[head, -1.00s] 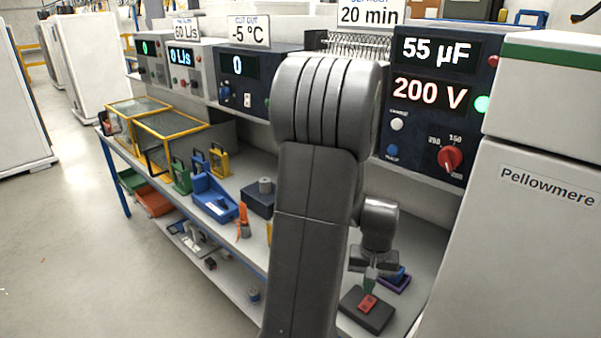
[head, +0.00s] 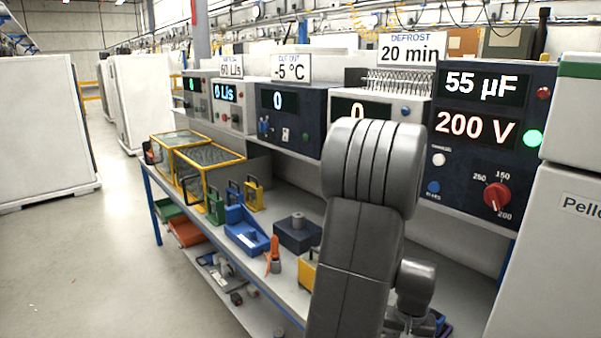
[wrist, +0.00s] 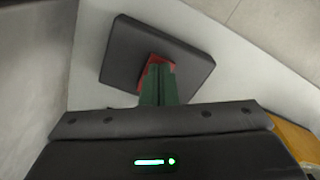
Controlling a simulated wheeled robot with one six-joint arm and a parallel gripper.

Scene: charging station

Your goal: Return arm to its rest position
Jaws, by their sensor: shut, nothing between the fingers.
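My arm stands in front of the bench (head: 265,262) in the head view, but my gripper is below or behind what that view shows. In the wrist view the green fingers of my gripper (wrist: 158,88) are together with nothing between them. They point at a red piece (wrist: 150,72) on a dark square pad (wrist: 130,50). The fingers cover part of the red piece, and I cannot tell whether they touch it.
The panel with 55 µF and 200 V (head: 483,140) stands behind my arm. A white cabinet (head: 550,250) is close on the right. A blue tray (head: 245,232), an orange tool (head: 273,260) and yellow-framed cases (head: 215,160) are on the bench. Open floor (head: 90,260) lies left.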

